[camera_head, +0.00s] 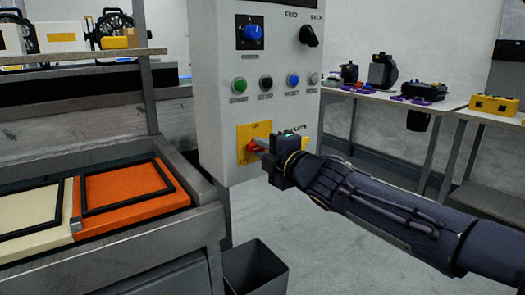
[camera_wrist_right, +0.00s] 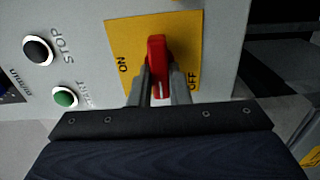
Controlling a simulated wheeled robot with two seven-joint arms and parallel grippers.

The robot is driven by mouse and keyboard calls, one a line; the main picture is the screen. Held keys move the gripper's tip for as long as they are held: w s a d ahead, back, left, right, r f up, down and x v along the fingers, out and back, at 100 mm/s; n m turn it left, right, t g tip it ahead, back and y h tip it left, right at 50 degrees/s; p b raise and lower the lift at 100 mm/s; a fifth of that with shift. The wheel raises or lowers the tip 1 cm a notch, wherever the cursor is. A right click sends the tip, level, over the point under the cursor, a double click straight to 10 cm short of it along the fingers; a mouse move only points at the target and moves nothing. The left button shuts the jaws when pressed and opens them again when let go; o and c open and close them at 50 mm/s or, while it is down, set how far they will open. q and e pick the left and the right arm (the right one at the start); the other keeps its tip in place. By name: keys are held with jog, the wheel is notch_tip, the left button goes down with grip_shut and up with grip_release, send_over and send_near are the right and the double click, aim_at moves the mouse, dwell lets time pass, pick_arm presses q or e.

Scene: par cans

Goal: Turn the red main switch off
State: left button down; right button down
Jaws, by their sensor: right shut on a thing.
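The red main switch (camera_wrist_right: 156,50) is a red handle on a yellow plate (camera_wrist_right: 125,40) marked ON and OFF. In the right wrist view the handle stands nearly upright in the picture, with ON at its left and OFF at its right. My right gripper (camera_wrist_right: 160,86) has one finger on each side of the handle and is shut on it. In the head view the switch (camera_head: 251,147) shows only in part, low on the grey cabinet, behind the fingers of my right gripper (camera_head: 260,146). My left gripper is not in view.
Above the switch the cabinet (camera_head: 213,90) carries a row of push buttons, a blue knob (camera_head: 254,33) and a black knob (camera_head: 308,36). A bench with an orange panel (camera_head: 130,195) stands at left, a dark bin (camera_head: 255,270) below. A table with tools stands at right.

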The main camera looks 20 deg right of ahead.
dwell(0.5)
jog(key=shift+f, duration=0.1)
jog(key=c, duration=1.4)
grip_release()
jog(key=shift+o, duration=0.2)
jog(key=p+v, duration=0.2)
jog(key=v, duration=0.6)
